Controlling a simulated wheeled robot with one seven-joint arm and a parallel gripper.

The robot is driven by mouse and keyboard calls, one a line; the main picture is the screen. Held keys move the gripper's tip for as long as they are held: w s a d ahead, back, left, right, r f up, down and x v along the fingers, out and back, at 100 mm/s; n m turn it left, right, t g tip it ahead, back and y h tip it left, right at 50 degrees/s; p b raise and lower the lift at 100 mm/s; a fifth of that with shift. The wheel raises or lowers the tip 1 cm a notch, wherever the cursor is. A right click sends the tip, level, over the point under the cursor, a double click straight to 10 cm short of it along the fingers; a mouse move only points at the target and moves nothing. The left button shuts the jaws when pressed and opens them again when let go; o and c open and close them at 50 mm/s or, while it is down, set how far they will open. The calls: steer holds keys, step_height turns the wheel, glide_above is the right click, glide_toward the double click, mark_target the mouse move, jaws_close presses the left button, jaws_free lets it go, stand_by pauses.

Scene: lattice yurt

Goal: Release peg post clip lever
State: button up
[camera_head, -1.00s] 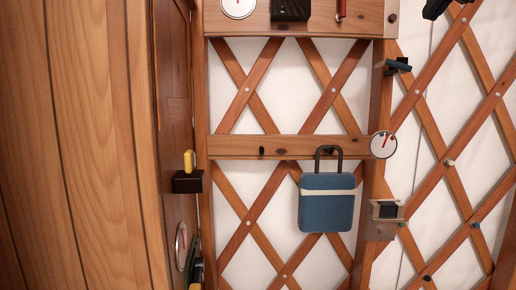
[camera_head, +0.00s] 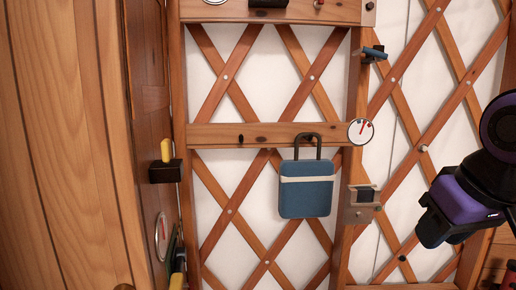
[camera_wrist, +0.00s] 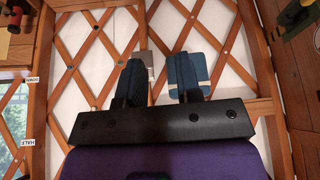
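Two fittings sit on the wooden post right of the blue bag, and I cannot tell for sure which is the peg post clip. The upper one has a blue lever (camera_head: 374,53) sticking out to the right. The lower one is a pale metal plate (camera_head: 358,213) with a dark block (camera_head: 365,194). My gripper shows at the right of the head view (camera_head: 440,222), apart from the post. In the wrist view my gripper (camera_wrist: 158,78) is open, with an empty gap between its fingers. A metal plate (camera_wrist: 148,60) shows beyond that gap.
A blue bag (camera_head: 305,198) hangs on the crossbar (camera_head: 215,135), beside a round dial (camera_head: 360,131); it is partly behind one finger in the wrist view (camera_wrist: 203,72). Lattice with small pegs fills the right.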

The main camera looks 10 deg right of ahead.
steer(key=shift+o, duration=0.5)
steer(key=w+a+r+m+t+y, duration=0.1)
steer(key=w+a+r+m+y, duration=0.1)
steer(key=w+r+m+y, duration=0.4)
steer(key=m+t+y, duration=0.2)
steer(key=m+t, duration=0.8)
steer(key=m, duration=0.1)
glide_toward(371, 51)
steer(key=x, duration=1.1)
steer(key=shift+c, duration=0.3)
